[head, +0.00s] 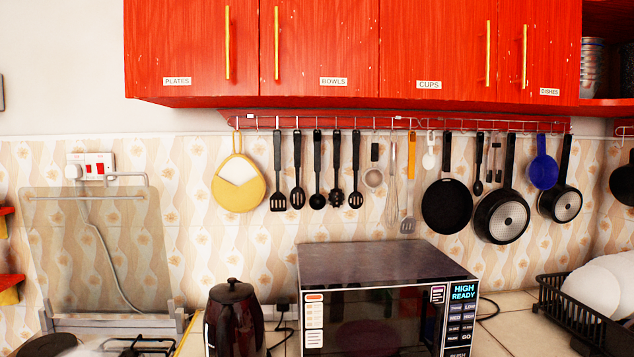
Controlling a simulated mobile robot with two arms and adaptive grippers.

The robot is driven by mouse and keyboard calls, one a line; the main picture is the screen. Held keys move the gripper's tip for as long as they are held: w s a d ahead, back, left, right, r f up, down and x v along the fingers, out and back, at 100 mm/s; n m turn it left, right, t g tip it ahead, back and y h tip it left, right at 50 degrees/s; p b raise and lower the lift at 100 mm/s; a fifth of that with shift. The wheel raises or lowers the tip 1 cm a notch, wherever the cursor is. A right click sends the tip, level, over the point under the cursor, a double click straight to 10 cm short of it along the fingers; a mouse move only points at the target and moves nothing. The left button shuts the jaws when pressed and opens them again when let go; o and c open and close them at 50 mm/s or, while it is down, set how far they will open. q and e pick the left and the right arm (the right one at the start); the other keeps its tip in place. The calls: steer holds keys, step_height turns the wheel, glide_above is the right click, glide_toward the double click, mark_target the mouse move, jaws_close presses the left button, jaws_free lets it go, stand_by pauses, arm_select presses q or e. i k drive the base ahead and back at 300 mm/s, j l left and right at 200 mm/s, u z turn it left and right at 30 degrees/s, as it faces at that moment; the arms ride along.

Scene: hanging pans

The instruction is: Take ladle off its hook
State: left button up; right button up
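A black ladle (317,199) with a small round bowl hangs upright from the hook rail (400,123) under the red cabinets. It hangs between a black slotted spoon (297,198) on its left and a black pasta server (337,198) on its right, with narrow gaps. A smaller black ladle-like utensil (478,185) hangs farther right, between the pans; its exact kind is hard to tell. The hooks are too small to make out in detail. Neither of my grippers shows in the head view.
A black microwave (390,262) and a dark kettle (233,320) stand on the counter below the utensils. Pans (447,206) and a yellow pot holder (238,190) hang along the rail. A dish rack (572,312) stands at right.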

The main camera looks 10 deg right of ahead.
mark_target(317, 201)
steer(key=i+j, duration=0.15)
steer(key=j, duration=0.25)
steer(key=i+j, duration=0.15)
steer(key=j, duration=0.2)
steer(key=i+j, duration=0.15)
steer(key=j, duration=0.25)
